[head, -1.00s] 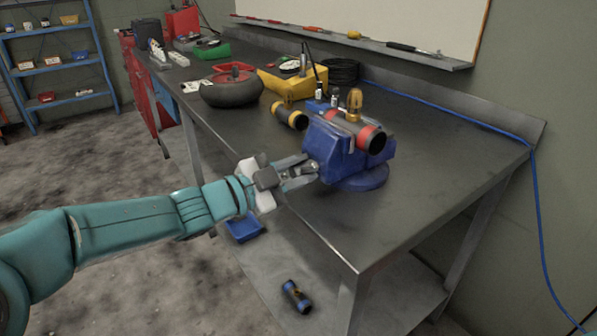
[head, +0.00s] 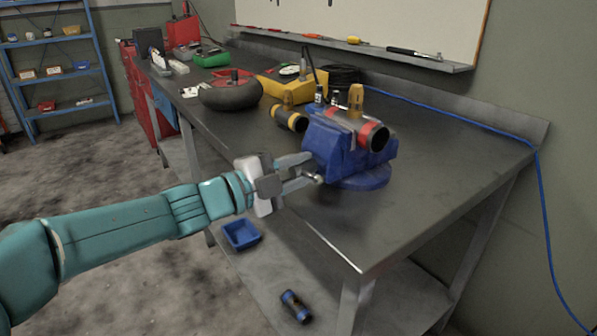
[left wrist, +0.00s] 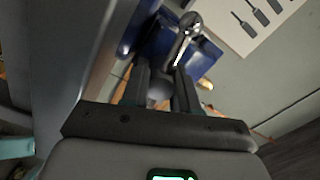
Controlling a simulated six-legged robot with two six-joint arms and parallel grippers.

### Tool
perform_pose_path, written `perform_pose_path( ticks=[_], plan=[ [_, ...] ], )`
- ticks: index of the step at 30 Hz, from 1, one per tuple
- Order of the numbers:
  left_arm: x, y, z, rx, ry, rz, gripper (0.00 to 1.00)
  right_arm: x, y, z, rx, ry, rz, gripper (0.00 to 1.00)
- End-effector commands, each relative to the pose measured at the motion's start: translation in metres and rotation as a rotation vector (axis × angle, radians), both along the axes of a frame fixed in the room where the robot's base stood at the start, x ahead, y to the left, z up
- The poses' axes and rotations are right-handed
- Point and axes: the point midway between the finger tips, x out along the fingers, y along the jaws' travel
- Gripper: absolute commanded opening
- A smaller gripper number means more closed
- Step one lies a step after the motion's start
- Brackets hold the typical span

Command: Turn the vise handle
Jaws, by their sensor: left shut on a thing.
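The blue vise (head: 335,150) stands on its round base near the front edge of the metal workbench. It holds a dark tube with red bands (head: 372,134). The vise handle (head: 318,179) shows as a small metal end at the left side of the vise; in the left wrist view its bar and rounded knob (left wrist: 190,22) are clear. My left gripper (head: 308,170) reaches in from the left and is shut on the handle; its fingers also show in the left wrist view (left wrist: 160,85). The exact contact is partly hidden. My right gripper is not in view.
A yellow-banded tube (head: 290,118) lies behind the vise, and a wheel (head: 230,92) lies farther left. A blue tray (head: 241,235) and a dark blue tube (head: 295,305) are on the lower shelf. The bench (head: 440,165) is clear right of the vise.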

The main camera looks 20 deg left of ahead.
Motion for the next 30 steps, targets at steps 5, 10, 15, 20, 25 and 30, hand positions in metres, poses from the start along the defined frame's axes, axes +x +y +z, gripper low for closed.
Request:
perform_pose_path(
  ticks=[5,10,15,20,25,30],
  plan=[
    [0.0,0.0,-0.001,0.007,-0.003,0.0,0.0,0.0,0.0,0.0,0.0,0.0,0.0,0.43],
    [0.0,0.0,-0.001,0.006,-0.002,0.0,0.0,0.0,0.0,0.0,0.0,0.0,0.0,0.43],
    [0.0,0.0,-0.001,0.005,-0.001,0.0,0.54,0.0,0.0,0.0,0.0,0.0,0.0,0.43],
    [0.0,0.0,0.0,0.005,-0.002,0.0,0.54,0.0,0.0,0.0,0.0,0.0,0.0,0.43],
    [-0.004,0.004,0.0,0.004,-0.002,0.002,0.54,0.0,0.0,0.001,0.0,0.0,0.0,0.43],
    [-0.029,0.025,0.002,0.005,-0.002,0.005,0.54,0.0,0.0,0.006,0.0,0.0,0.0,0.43]
  ],
)
